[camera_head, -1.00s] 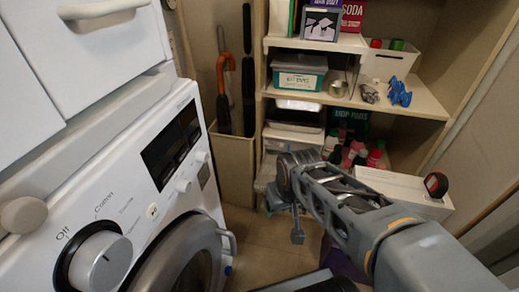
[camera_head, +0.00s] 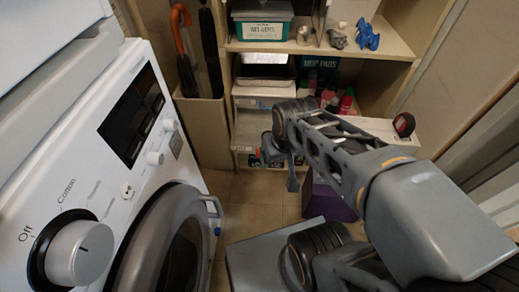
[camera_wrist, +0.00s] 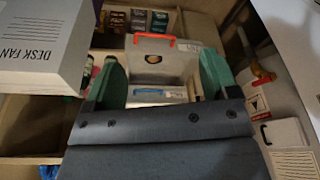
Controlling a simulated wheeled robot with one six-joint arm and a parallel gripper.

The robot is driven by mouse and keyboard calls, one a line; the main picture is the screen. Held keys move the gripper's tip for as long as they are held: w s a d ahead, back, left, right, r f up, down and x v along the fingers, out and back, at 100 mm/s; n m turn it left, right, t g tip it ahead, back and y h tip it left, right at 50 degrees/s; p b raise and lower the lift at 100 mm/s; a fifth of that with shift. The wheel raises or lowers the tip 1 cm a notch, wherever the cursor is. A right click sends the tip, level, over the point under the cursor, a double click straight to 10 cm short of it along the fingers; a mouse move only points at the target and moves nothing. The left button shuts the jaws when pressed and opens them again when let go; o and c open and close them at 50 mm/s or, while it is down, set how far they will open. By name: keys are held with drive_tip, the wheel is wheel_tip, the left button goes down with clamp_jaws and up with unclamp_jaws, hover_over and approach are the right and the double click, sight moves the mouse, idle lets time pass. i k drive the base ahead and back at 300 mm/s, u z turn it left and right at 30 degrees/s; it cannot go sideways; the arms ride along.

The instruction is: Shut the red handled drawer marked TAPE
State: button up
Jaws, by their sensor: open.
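In the wrist view a pale grey box-like front with a red handle (camera_wrist: 153,40) lies ahead of my gripper (camera_wrist: 162,75), between its green fingertips in the picture. No TAPE marking can be read on it. My gripper is open with nothing between its fingers; contact with the handle cannot be made out. In the head view my gripper (camera_head: 275,150) is low before the left part of the shelves, beside a pale drawer unit (camera_head: 248,130). My arm hides part of this area, and no red handle can be told there.
A white box (camera_head: 375,128) with a red and black item stands on the right. The DESK FAN box (camera_wrist: 40,45) is close at left in the wrist view. The washer (camera_head: 120,150) borders the left. A purple object (camera_head: 330,197) is on the floor; some tiles are clear.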

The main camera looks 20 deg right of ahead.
sight(245, 147)
drive_tip(key=z, duration=0.15)
drive_tip(key=k, duration=0.4)
drive_tip(key=u, duration=0.95)
